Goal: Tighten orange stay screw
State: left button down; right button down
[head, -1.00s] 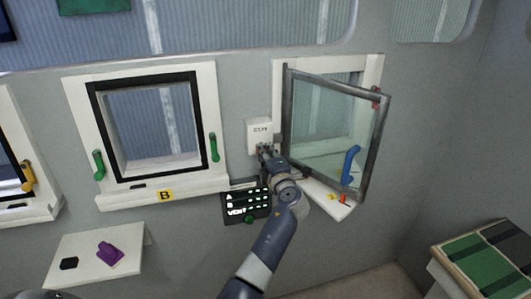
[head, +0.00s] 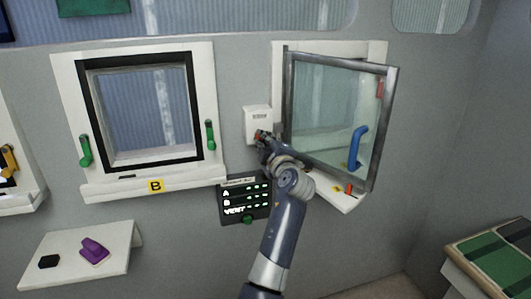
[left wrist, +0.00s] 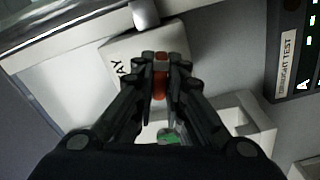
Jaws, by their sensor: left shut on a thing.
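The orange stay screw (left wrist: 160,84) shows red-orange between the fingers of my left gripper (left wrist: 160,72) in the left wrist view. The fingers are shut on it, one on each side, in front of a white box (left wrist: 118,58) whose lettering is partly hidden and ends in "AY". In the head view my left gripper (head: 262,138) is at the lower edge of the white wall box (head: 257,117), beside the open window pane (head: 325,120). A bit of orange shows at its tips. The screw's thread and seating are hidden. My right gripper is not in view.
The pane with a blue handle (head: 358,147) stands swung out just right of my gripper. A dark panel (head: 245,202) with lit rows is below. Window B (head: 140,115) with green handles is left. A shelf (head: 70,268) holds purple and black items.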

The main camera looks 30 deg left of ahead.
pick_arm(q)
jog(key=shift+r+m+p, duration=0.15)
jog(key=shift+m+p, duration=1.2)
jog(key=shift+m, duration=3.7)
jog(key=shift+r+m+p, duration=0.15)
jog(key=shift+m+p, duration=1.25)
jog(key=shift+m, duration=3.7)
jog(key=shift+r+m+p, duration=0.15)
jog(key=shift+m+p, duration=1.2)
jog(key=shift+m, duration=3.7)
jog(key=shift+a, duration=0.1)
